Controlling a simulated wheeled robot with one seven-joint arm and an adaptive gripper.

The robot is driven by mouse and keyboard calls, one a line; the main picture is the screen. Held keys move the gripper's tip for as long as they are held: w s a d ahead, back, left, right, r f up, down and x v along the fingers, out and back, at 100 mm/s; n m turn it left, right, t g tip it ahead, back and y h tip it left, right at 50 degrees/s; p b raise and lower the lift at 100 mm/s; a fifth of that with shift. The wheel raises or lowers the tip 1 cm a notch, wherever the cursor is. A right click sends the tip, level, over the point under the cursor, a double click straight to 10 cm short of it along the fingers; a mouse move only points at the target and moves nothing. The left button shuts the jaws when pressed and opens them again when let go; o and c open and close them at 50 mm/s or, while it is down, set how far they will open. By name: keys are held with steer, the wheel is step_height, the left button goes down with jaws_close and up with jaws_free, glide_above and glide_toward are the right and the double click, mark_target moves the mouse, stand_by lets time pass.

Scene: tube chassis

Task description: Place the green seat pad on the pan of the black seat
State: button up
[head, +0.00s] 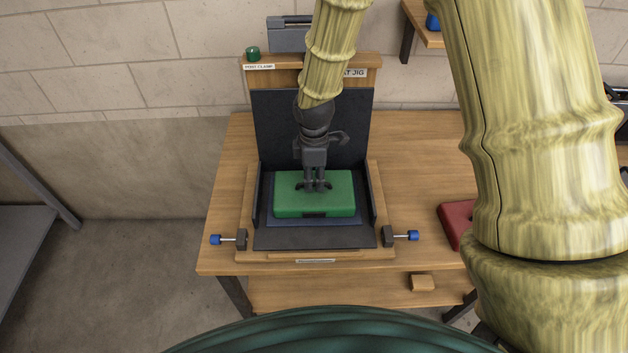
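The green seat pad (341,194) is over the pan of the black seat, inside its two low sides. A dark blue layer (268,211) of the pan shows around the pad's edges. The seat's black back (271,129) stands upright behind it. My gripper (314,187) points down at the middle of the pad's top, its dark fingers close together at the surface. I cannot tell whether the fingers hold any part of the pad. I also cannot tell whether the pad rests flat on the pan or sits slightly above it.
The seat stands in a wooden jig on a workbench (419,171). Clamps with blue knobs flank it at left (215,239) and right (414,235). A red block (455,222) lies to the right, partly behind my arm. A small green button (253,53) tops the jig's back board.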

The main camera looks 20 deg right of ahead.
mark_target(314, 183)
step_height(314, 183, up, 11)
steer(key=b, duration=0.2)
steer(key=shift+f, duration=0.2)
stand_by(0.4)
